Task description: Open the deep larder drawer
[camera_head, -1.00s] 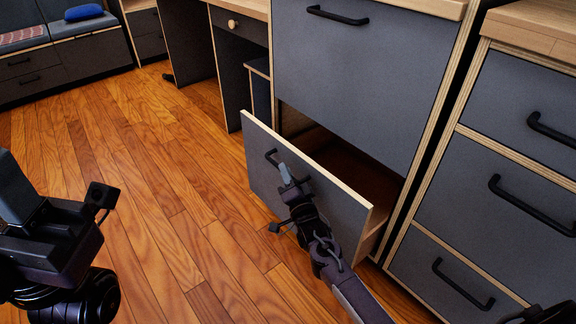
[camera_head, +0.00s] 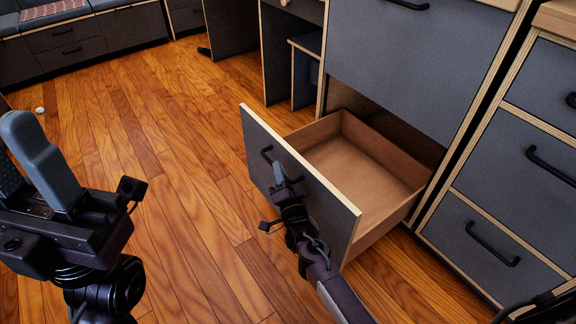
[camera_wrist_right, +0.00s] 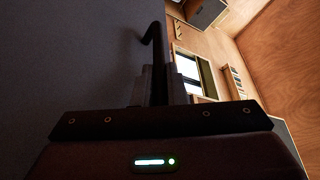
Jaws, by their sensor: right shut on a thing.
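The deep larder drawer (camera_head: 305,190) is a low grey-fronted drawer, pulled well out of its cabinet. Its bare wooden inside (camera_head: 360,172) shows and is empty. My right gripper (camera_head: 279,176) is shut on the black bar handle (camera_head: 266,155) on the drawer's front. In the right wrist view the handle (camera_wrist_right: 158,60) runs down between the fingers, beside the grey front (camera_wrist_right: 80,60). My left gripper (camera_head: 28,165) is at the left, open and empty, away from the drawer.
A large grey cabinet front (camera_head: 420,60) is above the drawer. A drawer unit with black handles (camera_head: 500,195) stands to the right. A bench with cushions (camera_head: 55,15) is at the back left. Wooden floor (camera_head: 170,170) is clear in the middle.

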